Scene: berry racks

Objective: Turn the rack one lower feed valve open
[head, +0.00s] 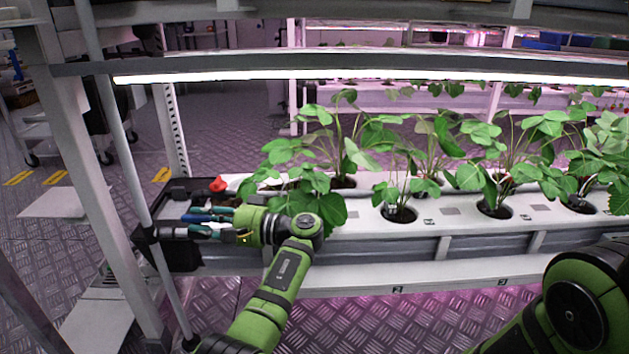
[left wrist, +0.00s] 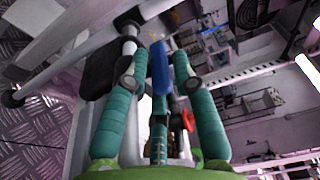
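A blue valve lever (head: 198,217) sits at the dark box (head: 180,255) on the left end of the lower planting channel. In the left wrist view the blue lever (left wrist: 162,68) stands between my spread teal fingers, with gaps on both sides. My left gripper (head: 203,223) is open around the lever. A red knob (head: 218,184) is on the box's top behind the gripper. It also shows in the left wrist view (left wrist: 188,121), partly behind a finger. My right arm shows at the lower right of the head view, but its gripper is outside the frame.
The white channel (head: 450,222) with several leafy plants (head: 400,190) runs to the right. A slanted rack post (head: 125,150) stands left of the gripper. A lit bar (head: 370,74) crosses above. The floor at the left is mostly open.

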